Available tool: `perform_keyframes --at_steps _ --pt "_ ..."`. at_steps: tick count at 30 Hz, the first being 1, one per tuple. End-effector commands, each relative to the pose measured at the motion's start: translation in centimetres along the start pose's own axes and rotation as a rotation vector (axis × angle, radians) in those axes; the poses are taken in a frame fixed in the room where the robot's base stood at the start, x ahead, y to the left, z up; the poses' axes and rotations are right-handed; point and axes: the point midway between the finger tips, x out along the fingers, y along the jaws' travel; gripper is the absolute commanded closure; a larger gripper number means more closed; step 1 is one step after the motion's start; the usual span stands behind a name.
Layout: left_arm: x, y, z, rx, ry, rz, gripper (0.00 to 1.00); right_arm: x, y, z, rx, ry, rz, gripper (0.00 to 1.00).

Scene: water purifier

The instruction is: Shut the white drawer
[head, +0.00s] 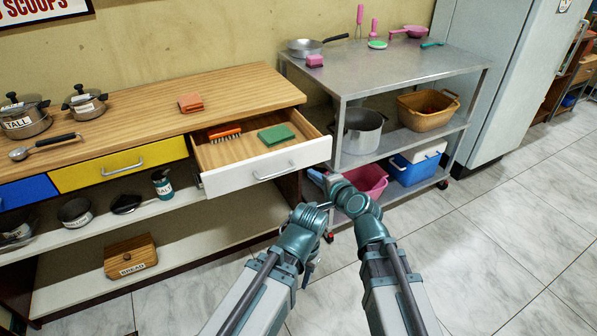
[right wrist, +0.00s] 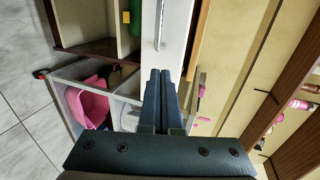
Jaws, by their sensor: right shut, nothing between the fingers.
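The white drawer (head: 268,170) is pulled out from the wooden counter, with its interior showing. In it are an orange brush (head: 225,132) and a green sponge (head: 276,135). Its front has a silver handle (head: 273,172). My right gripper (head: 317,176) is close to the right end of the drawer front, shut and empty. In the right wrist view its shut fingers (right wrist: 160,75) point toward the white drawer front (right wrist: 177,35), beside the handle. I cannot tell whether they touch it. My left arm rises at the bottom, but its gripper is hidden.
A yellow drawer (head: 120,168) and a blue drawer (head: 27,191) to the left are closed. A metal shelf cart (head: 430,70) stands just right of the drawer, with a pink basin (head: 368,180) low down. An orange sponge (head: 190,103) lies on the counter. Tiled floor is clear in front.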

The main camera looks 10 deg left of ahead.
Motion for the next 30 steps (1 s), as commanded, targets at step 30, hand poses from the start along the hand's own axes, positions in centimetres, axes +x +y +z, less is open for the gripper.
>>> perform_keyframes --at_steps 30 --pt "3.0 0.2 -0.2 0.001 0.000 -0.006 0.56 10.0 0.0 0.0 -0.003 -0.001 0.001 1.00"
